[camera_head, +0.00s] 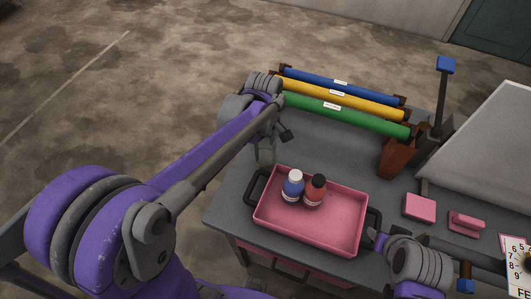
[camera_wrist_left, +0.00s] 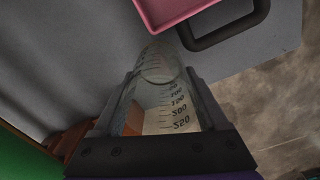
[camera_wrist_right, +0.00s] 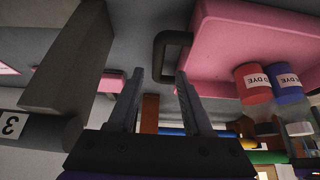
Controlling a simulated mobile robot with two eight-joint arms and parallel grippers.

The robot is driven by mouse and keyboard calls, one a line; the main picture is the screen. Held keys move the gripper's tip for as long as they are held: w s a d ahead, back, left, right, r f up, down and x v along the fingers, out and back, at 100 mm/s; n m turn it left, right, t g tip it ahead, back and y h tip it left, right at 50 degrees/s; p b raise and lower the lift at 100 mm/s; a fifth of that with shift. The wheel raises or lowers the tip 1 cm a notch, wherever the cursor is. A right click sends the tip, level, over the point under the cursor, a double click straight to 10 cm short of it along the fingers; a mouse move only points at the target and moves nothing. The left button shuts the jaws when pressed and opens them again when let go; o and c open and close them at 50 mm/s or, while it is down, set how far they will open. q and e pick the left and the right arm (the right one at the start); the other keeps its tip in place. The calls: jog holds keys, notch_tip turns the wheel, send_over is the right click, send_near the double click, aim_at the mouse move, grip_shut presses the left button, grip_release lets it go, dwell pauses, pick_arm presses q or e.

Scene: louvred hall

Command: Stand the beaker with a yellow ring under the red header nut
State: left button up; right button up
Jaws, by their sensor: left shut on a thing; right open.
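My left gripper (camera_head: 266,150) is shut on a clear graduated beaker (camera_wrist_left: 160,85), just beyond the left end of the pink tray. The beaker fills the space between the fingers in the left wrist view; its printed scale shows. I cannot make out a yellow ring on it, and in the head view the beaker is hard to tell from the gripper. My right gripper (camera_wrist_right: 158,85) is open and empty, near the tray's right handle; it also shows in the head view (camera_head: 376,240). I cannot pick out a red header nut in any view.
The pink tray (camera_head: 341,240) holds a blue bottle (camera_head: 292,187) and a red bottle (camera_head: 314,191). Blue (camera_head: 335,84), yellow (camera_head: 345,98) and green (camera_head: 350,117) pipes run behind. A blue-topped post (camera_head: 440,95) stands back right. Pink blocks (camera_head: 419,207) lie right of the tray.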

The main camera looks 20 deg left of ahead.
aim_at(264, 153)
pick_arm(q)
jog(key=shift+f, duration=1.65)
jog(key=shift+f, duration=0.15)
jog(key=o, duration=0.9)
jog(key=shift+f, duration=0.1)
jog(key=o, duration=0.4)
jog(key=shift+c, duration=0.2)
